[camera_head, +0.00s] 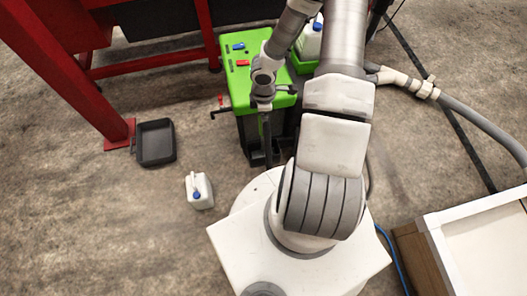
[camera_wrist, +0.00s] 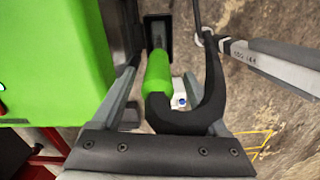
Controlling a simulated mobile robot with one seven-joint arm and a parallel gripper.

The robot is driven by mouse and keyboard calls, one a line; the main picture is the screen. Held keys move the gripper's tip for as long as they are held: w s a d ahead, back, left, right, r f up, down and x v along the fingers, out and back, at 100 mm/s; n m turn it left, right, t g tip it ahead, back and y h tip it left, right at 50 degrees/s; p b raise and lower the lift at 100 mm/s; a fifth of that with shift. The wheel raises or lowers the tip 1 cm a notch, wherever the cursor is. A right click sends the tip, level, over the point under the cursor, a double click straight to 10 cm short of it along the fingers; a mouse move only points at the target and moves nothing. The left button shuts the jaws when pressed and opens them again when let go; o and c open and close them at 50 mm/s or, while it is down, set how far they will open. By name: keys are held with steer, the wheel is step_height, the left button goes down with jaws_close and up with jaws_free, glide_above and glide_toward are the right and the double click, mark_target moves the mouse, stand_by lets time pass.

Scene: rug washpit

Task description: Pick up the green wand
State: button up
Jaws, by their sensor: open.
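The green wand (camera_wrist: 157,74) shows in the wrist view as a bright green grip with a curved black part below and to its right. My gripper (camera_wrist: 163,70) is open, with one finger on each side of the green grip. I cannot tell whether either finger touches it. In the head view my gripper (camera_head: 264,98) is over the front edge of the green machine (camera_head: 240,76). The wand's green grip is hidden or too small to make out there.
A white jug (camera_head: 199,190) and a black tray (camera_head: 156,142) are on the floor at left. A red frame (camera_head: 70,75) stands behind them. A grey hose (camera_head: 470,118) runs at right, above a white-topped box (camera_head: 485,240). Floor left of the jug is clear.

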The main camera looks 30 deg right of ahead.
steer(key=b, duration=0.2)
glide_above(264, 139)
steer(key=f, duration=0.3)
steer(key=w+f, duration=0.1)
steer(key=f, duration=0.1)
steer(key=shift+d, duration=0.15)
jaws_close()
